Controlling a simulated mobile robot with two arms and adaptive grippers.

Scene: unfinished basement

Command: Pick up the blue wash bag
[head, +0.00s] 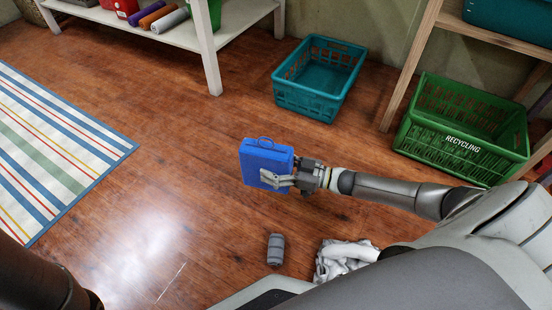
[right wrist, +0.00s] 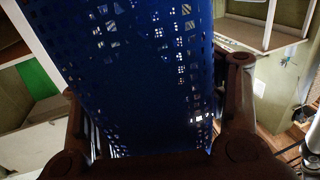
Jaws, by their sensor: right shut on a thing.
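The blue wash bag (head: 266,158) is a flat, upright box shape with a small handle on top, near the middle of the head view. My right gripper (head: 284,180) reaches in from the right and is shut on the bag's lower right part. In the right wrist view the bag (right wrist: 145,70) fills the space between the two fingers and shows a pattern of small holes. I cannot tell for sure how high the bag is above the floor. My left gripper is not in view.
A teal basket (head: 310,105) stands on the floor behind the bag, and a green recycling crate (head: 455,150) stands to the right. A grey roll (head: 276,250) and a crumpled white cloth (head: 338,258) lie in front. A striped rug (head: 50,150) lies left. A white shelf (head: 209,60) stands behind.

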